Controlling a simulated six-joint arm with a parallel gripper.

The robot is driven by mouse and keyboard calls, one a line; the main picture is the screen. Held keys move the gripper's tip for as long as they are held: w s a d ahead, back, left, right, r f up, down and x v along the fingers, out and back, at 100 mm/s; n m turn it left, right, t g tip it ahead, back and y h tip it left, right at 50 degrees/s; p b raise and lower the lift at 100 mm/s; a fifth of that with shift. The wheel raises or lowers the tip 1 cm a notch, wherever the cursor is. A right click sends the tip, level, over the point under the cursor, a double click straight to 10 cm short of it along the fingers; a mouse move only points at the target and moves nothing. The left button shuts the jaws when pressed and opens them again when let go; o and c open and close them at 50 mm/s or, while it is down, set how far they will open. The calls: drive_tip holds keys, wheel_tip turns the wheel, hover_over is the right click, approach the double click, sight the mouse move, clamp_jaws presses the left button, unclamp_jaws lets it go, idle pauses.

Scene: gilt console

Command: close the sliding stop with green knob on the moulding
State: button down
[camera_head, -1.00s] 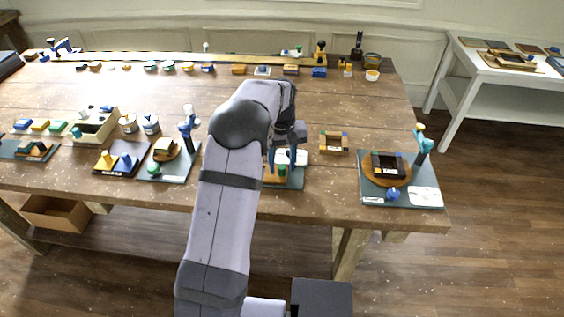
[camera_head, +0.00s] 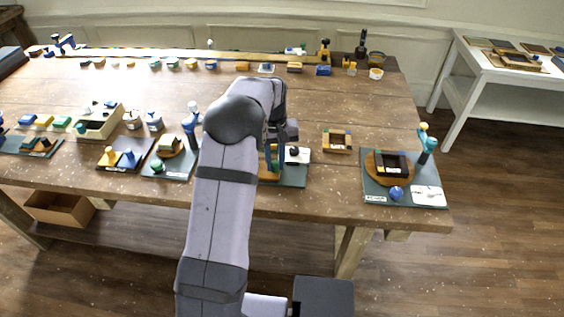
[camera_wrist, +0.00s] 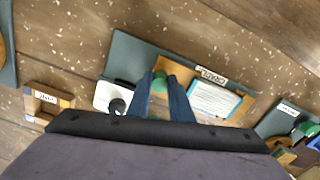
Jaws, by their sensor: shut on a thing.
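In the wrist view, my gripper (camera_wrist: 170,90) has its two blue fingers on either side of the green knob (camera_wrist: 159,82), shut on it. The knob stands on the orange-brown wooden moulding (camera_wrist: 172,66), which lies on a dark teal board (camera_wrist: 127,52). A pale blue and white panel (camera_wrist: 212,99) sits in the moulding, right of the fingers. A label (camera_wrist: 212,76) is beside it. In the head view, my gripper (camera_head: 274,160) is low over the teal board (camera_head: 293,180). My fingers and arm hide much of the moulding there, and how far the stop has slid cannot be told.
A white plate with a black knob (camera_wrist: 117,105) is close left of the fingers. Other boards (camera_head: 124,152) crowd the left. The table's front edge is near.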

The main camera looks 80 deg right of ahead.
sight(275, 164)
drive_tip(key=c, duration=1.6)
unclamp_jaws()
drive_tip(key=shift+r+b, duration=1.2)
drive_tip(key=shift+r, duration=2.55)
